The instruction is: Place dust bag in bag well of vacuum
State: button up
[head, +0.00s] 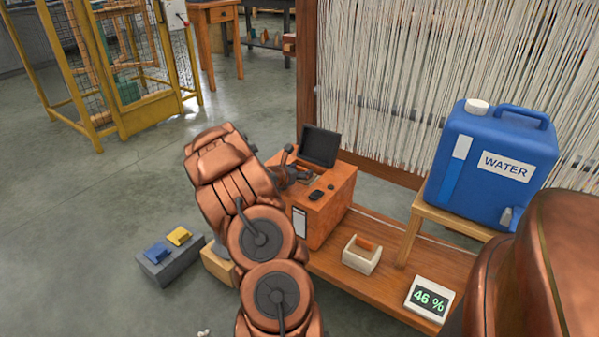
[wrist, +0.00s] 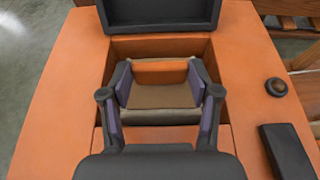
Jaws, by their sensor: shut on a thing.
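The vacuum (head: 325,207) is an orange box with its dark lid (head: 320,146) standing open. In the wrist view, the bag well (wrist: 192,46) is the square opening in the vacuum's orange top, below the raised lid. My gripper (wrist: 160,76) is shut on the dust bag (wrist: 158,95), a tan-brown block with an orange strip. One finger is on each side of the bag. The bag appears within the outline of the well; how deep it sits I cannot tell. In the head view, my gripper (head: 290,174) is over the vacuum's top, and the bag is mostly hidden.
A blue water tank (head: 492,168) is at right. A grey box with blue and yellow pieces (head: 170,259) stands on the floor at left.

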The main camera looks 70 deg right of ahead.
jog(key=o, duration=1.5)
jog(key=shift+o, duration=0.2)
jog(key=shift+r, duration=0.2)
jog(key=p+v, duration=0.3)
jog(key=v, duration=0.7)
jog(key=shift+w+a+r, duration=0.15)
jog(key=shift+a+r, duration=0.1)
jog(key=shift+a, duration=0.05)
jog(key=shift+a+r, duration=0.15)
jog(key=shift+a, duration=0.45)
